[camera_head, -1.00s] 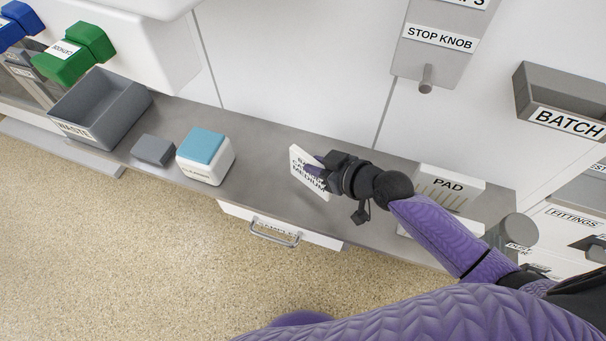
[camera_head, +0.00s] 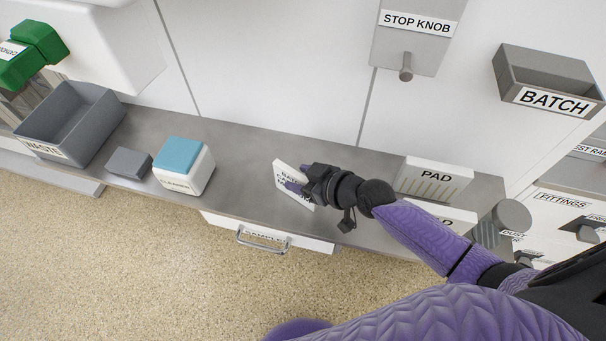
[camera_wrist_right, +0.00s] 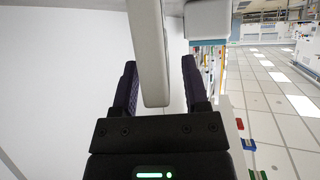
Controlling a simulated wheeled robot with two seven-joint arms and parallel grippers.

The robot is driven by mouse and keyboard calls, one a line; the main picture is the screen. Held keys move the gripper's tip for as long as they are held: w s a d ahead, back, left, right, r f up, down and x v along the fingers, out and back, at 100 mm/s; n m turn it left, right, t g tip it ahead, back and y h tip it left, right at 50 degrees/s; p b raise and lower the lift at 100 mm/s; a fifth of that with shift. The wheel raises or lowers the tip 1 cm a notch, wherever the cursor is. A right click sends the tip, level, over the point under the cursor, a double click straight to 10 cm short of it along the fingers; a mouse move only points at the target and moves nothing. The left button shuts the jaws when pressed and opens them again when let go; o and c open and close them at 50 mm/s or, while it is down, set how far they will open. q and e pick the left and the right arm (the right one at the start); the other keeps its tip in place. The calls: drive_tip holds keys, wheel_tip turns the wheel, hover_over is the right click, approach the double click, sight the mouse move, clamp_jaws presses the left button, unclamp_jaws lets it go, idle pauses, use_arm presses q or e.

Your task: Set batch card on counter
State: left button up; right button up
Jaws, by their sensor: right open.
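The batch card (camera_head: 281,170) is a small white slab with black lettering, standing on edge on or just over the grey counter (camera_head: 240,150); contact at its base is hard to see. My right gripper (camera_head: 297,178) is at the card, with fingers apart and partly covering the lettering. In the right wrist view the card (camera_wrist_right: 148,45) is a pale slab seen edge-on between the two dark fingers of the right gripper (camera_wrist_right: 160,75), with a gap on each side. My left gripper is not in view.
A blue-topped cleaner block (camera_head: 185,165), a small grey block (camera_head: 129,162) and the waste bin (camera_head: 85,130) stand left on the counter. A pad holder (camera_head: 432,178) stands right. The batch holder (camera_head: 548,80) hangs on the wall. A drawer handle (camera_head: 262,242) sticks out below.

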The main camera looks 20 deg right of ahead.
drive_tip(key=shift+r, duration=0.3)
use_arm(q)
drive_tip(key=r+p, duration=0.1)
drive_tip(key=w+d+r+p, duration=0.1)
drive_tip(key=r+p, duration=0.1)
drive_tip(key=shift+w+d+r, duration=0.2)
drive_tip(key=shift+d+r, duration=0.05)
use_arm(e)
drive_tip(key=v, duration=1.1)
drive_tip(key=shift+s+d, duration=0.25)
drive_tip(key=shift+s, duration=0.1)
